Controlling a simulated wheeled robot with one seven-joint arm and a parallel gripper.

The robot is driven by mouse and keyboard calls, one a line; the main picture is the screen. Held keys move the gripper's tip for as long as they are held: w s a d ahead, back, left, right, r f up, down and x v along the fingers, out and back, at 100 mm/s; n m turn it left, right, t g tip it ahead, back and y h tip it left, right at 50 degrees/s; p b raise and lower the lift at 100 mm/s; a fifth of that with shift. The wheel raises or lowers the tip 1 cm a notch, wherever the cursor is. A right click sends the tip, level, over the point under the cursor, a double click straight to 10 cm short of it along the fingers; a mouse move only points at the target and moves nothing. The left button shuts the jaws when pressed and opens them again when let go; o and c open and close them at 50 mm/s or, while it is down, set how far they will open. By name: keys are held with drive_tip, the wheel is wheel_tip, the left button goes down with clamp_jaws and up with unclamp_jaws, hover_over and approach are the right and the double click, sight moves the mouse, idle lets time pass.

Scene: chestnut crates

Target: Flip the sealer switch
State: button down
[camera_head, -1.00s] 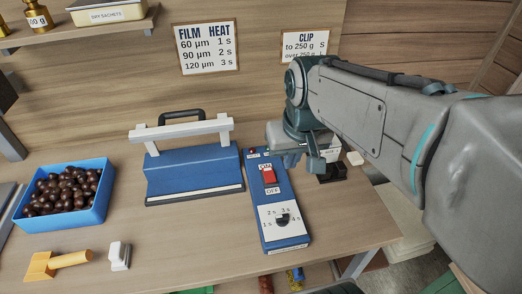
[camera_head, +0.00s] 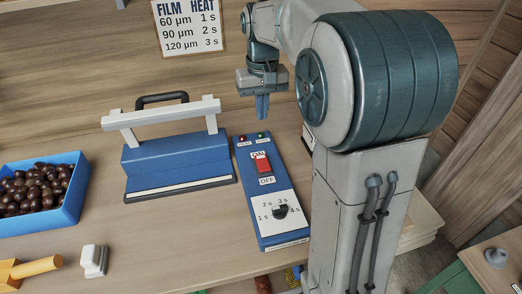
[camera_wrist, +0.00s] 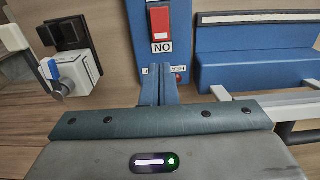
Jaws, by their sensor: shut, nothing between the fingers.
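The blue sealer control box (camera_head: 249,200) lies on the bench with a red rocker switch (camera_head: 262,162) between its ON and OFF labels. The switch also shows at the top of the wrist view (camera_wrist: 160,22), its ON label towards my fingers. My gripper (camera_head: 262,114) is shut and empty, fingers pointing down above and beyond that far end, apart from the switch. Its fingertips (camera_wrist: 158,72) overlap the box's lamp end in the wrist view.
The blue bar sealer (camera_head: 176,163) with a white arm stands left of the box. A blue crate of chestnuts (camera_head: 72,205), a yellow-handled tool (camera_head: 38,266) and a white block (camera_head: 94,261) are further left. A black-and-white device (camera_wrist: 72,70) shows in the wrist view.

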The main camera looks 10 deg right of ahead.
sight(262, 158)
wheel_tip(262, 158, down, 14)
drive_tip(key=shift+f, duration=0.1)
idle(0.6)
drive_tip(key=shift+w+p, duration=0.1)
drive_tip(key=shift+p, duration=0.2)
drive_tip(key=shift+f+g, duration=0.15)
drive_tip(key=shift+g, duration=0.15)
drive_tip(key=shift+s+r, duration=0.35)
drive_tip(key=shift+s, duration=0.4)
